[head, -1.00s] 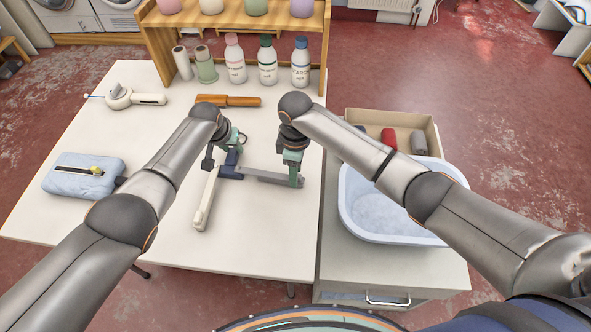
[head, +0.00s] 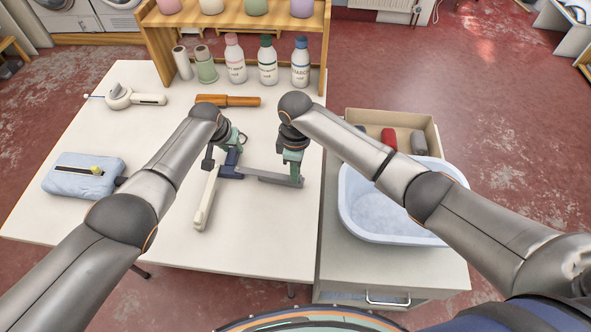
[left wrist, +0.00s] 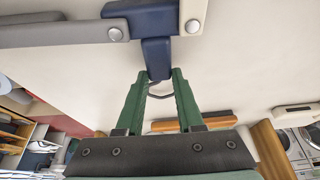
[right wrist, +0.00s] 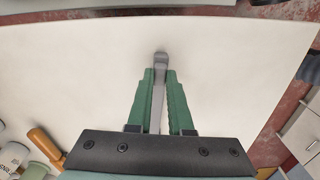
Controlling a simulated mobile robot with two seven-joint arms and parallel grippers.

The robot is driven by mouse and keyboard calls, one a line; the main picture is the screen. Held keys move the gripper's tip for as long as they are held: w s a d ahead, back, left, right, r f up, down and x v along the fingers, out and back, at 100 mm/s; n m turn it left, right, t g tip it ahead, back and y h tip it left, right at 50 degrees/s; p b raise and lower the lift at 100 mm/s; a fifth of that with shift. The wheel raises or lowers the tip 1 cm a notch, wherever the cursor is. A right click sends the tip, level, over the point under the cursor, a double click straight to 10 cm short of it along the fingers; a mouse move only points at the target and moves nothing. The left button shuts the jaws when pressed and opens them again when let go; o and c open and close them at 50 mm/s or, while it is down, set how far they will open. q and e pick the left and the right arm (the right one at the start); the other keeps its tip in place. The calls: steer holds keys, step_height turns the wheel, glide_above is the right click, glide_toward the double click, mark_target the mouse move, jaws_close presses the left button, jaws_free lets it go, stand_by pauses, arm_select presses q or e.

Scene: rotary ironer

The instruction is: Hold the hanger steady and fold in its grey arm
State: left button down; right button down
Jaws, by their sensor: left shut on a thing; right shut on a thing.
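The hanger lies over the white table, with a navy hub (head: 231,168), a grey arm (head: 268,177) reaching right and a cream arm (head: 206,203) reaching toward me. My left gripper (left wrist: 160,78) is shut on the navy stem (left wrist: 155,55) of the hanger, just behind the hub. In the left wrist view the grey arm (left wrist: 60,36) goes left and the cream arm (left wrist: 192,14) goes up. My right gripper (right wrist: 160,76) is shut on the outer end of the grey arm (right wrist: 160,60). The arm's tip shows between its green fingers. The hanger's hook is mostly hidden by my left gripper.
A pale blue pad (head: 82,176) lies left. A blue-white basin (head: 385,215) sits to the right beside a bin (head: 437,130). The table front (head: 255,235) is clear.

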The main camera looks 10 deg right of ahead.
stand_by(0.7)
steer(key=shift+s+a+m, duration=0.4)
steer(key=shift+s+m, duration=0.1)
steer(key=shift+s, duration=0.15)
steer(key=s+a+m, duration=0.4)
steer(key=s, duration=0.1)
steer(key=shift+a+m, duration=0.2)
steer(key=shift+m, duration=0.2)
steer(key=shift+s+a+m, duration=0.55)
steer(key=shift+a+m, duration=0.35)
steer(key=shift+m, duration=0.1)
steer(key=c, duration=0.8)
jaws_free()
